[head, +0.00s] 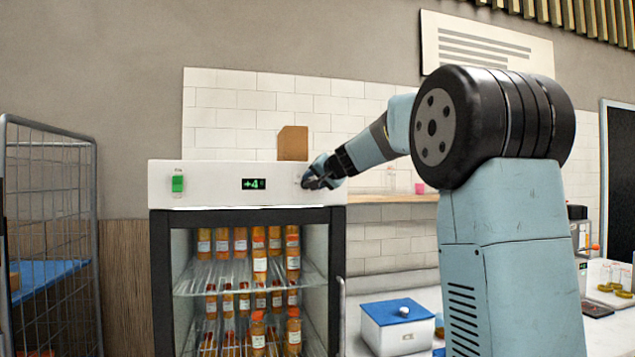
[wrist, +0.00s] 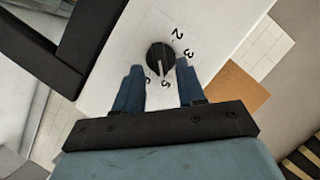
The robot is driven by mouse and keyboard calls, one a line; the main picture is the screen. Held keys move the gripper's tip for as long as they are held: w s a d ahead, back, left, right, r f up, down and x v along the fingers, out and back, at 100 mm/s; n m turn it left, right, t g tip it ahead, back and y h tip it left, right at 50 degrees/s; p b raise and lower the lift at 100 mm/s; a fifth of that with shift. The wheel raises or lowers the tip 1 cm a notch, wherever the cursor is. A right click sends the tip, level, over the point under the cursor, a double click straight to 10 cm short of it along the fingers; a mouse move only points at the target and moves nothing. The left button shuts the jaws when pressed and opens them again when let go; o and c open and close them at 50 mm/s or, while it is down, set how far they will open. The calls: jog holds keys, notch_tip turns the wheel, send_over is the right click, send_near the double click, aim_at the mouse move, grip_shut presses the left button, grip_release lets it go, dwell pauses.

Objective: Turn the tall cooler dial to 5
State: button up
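The tall cooler (head: 231,184) stands left of my arm in the head view, with a white top panel and a lit display (head: 253,184) reading about +4. In the wrist view its round black dial (wrist: 160,58) has a white pointer line aimed down the picture, close to the printed 5 (wrist: 164,84). The 2 and 3 show at its upper right; another mark is partly covered by the left finger. My gripper (wrist: 158,67) is open, with one fingertip on each side of the dial and a small gap at the left finger. In the head view my gripper (head: 320,176) hides the dial.
A green switch (head: 178,184) sits at the panel's left. Several orange bottles (head: 260,262) stand on the cooler's shelves. A brown box (head: 293,143) shows above the cooler. A wire cage cart (head: 97,240) stands left; a blue-lidded white box (head: 397,325) stands at the lower right.

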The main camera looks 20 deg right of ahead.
jog(key=v, duration=1.3)
jog(key=shift+s+d, duration=0.2)
jog(key=shift+s, duration=0.15)
jog(key=s+a+f+n+g, duration=0.2)
jog(key=s+a+f+g, duration=0.1)
jog(key=s+f, duration=0.6)
jog(key=s+a+f+n+g, duration=0.2)
jog(key=s+a+f, duration=0.2)
jog(key=s+f, duration=0.45)
jog(key=s+d+f+n+g+h, duration=0.1)
jog(key=s+f+h, duration=0.1)
jog(key=s+f, duration=0.4)
jog(key=s+d+f+n+g+h, duration=0.1)
jog(key=s+f+g+h, duration=0.1)
jog(key=s+f, duration=0.5)
jog(key=s, duration=0.5)
jog(key=shift+s+d+g, duration=0.2)
jog(key=shift+d+g, duration=0.1)
jog(key=shift+c, duration=0.2)
